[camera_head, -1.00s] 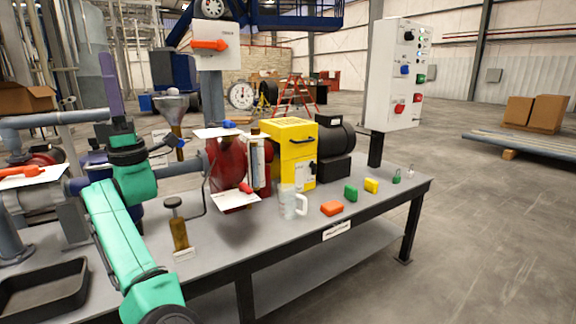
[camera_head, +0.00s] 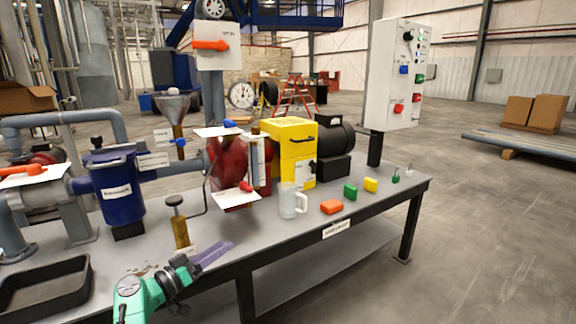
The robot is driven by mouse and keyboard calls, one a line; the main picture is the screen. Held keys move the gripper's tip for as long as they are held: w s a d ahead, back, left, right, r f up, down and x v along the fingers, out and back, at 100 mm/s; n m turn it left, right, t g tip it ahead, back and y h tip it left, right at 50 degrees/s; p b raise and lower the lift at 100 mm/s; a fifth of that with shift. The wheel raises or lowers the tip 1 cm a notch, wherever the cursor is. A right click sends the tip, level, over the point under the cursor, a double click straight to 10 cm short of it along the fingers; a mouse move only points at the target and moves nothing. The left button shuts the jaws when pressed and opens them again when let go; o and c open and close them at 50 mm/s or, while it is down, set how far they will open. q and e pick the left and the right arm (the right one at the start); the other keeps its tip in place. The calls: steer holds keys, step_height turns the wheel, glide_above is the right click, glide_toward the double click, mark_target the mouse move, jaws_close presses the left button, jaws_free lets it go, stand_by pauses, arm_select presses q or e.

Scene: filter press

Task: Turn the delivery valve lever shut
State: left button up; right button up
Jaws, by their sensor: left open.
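My left gripper (camera_head: 212,252) has purple fingers on a green arm. It is low in front of the bench's near edge, open, and I see nothing between its fingers. Several levers are in view, and their labels are too small to read, so I cannot tell which is the delivery valve lever. An orange lever (camera_head: 20,170) lies along a white plate at the far left. Another orange lever (camera_head: 209,45) lies level on a white panel at the back. A small red handle (camera_head: 246,187) and a blue handle (camera_head: 230,124) are by the red pump. My gripper touches none of them. My right gripper is not in view.
A blue canister (camera_head: 115,190) stands at the left, behind a brass-bodied plunger (camera_head: 179,225). A black tray (camera_head: 45,290) lies at the bench's front left. A clear mug (camera_head: 290,200) and coloured blocks (camera_head: 332,207) stand right of centre. A yellow box (camera_head: 290,150) is behind them.

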arm_select(q)
steer(key=s+f+g+y, duration=0.2)
steer(key=s+f, duration=0.1)
steer(key=f, duration=0.5)
steer(key=s+f+g+y, duration=0.15)
steer(key=s+f, duration=0.25)
steer(key=f, duration=0.4)
steer(key=s+a+f+n+g+y, duration=0.15)
steer(key=s+f+g+y, duration=0.45)
steer(key=s+f, duration=1.1)
steer(key=s+a+f+g+y, duration=0.1)
steer(key=s+f+g+y, duration=0.2)
steer(key=s, duration=0.9)
steer(key=s+a+r+p, duration=0.2)
steer(key=s+p, duration=0.6)
steer(key=p, duration=0.4)
steer(key=s+a+r+m+p, duration=0.1)
steer(key=s+a+r+p, duration=0.1)
steer(key=s+p, duration=0.6)
steer(key=a+g+p, duration=0.1)
steer(key=p, duration=0.3)
steer(key=shift+h+p, duration=0.35)
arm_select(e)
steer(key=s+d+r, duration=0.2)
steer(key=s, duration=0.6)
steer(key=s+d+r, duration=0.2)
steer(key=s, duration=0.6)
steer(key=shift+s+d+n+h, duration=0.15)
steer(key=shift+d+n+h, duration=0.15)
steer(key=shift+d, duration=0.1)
